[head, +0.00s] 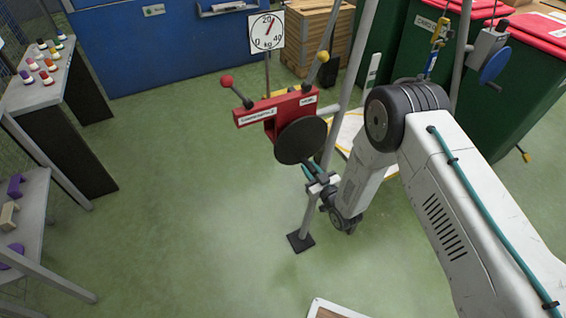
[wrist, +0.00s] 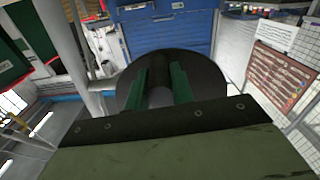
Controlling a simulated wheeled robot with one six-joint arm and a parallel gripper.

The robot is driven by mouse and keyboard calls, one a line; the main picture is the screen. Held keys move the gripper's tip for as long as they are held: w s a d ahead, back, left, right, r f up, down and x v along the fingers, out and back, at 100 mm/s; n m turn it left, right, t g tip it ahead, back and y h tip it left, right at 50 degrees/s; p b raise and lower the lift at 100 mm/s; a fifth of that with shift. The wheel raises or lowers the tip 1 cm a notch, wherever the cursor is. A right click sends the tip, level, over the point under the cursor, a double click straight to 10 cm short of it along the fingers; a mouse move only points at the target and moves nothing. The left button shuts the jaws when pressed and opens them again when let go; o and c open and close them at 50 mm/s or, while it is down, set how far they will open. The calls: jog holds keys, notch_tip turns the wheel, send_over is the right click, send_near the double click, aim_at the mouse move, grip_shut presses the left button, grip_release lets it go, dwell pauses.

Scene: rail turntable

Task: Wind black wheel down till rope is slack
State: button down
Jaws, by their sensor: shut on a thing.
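The black wheel (head: 301,140) is a dark disc on the front of a red winch housing (head: 275,108), which is fixed to a grey post. My gripper (head: 316,178) is at the lower edge of the wheel in the head view. In the wrist view the black wheel (wrist: 208,79) fills the middle, and the two green fingers of my gripper (wrist: 159,88) are shut on a dark rounded part of it. A white dial (head: 267,32) marked kg stands behind, its pointer a little right of straight up. I cannot make out the rope clearly.
Two levers rise from the winch housing, with a red knob (head: 226,81) and a yellow knob (head: 322,57). A blue wheel (head: 494,66) hangs at the right by green bins (head: 425,50). Tables stand at the left. The green floor between is clear.

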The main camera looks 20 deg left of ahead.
jog(key=shift+w+d+n, duration=0.35)
jog(key=shift+n, duration=0.15)
jog(key=shift+w+d, duration=0.1)
jog(key=shift+w+d+r+n, duration=0.15)
jog(key=shift+w+d+n, duration=0.15)
jog(key=shift+n, duration=0.3)
jog(key=shift+w+d+r+n, duration=0.2)
jog(key=shift+w+n, duration=0.1)
jog(key=shift+n, duration=0.3)
jog(key=shift+w+d+r+n, duration=0.2)
jog(key=shift+w+d+n, duration=0.1)
jog(key=shift+n, duration=0.3)
jog(key=shift+w+d+r+n, duration=0.2)
jog(key=shift+w+n, duration=0.1)
jog(key=shift+n, duration=0.3)
jog(key=shift+w+d+r, duration=0.1)
jog(key=shift+w+d+r+n, duration=0.2)
jog(key=shift+w+r+n, duration=0.1)
jog(key=shift+n, duration=0.3)
jog(key=shift+w+d+r+n, duration=0.15)
jog(key=shift+r+n, duration=0.1)
jog(key=shift+n, duration=0.35)
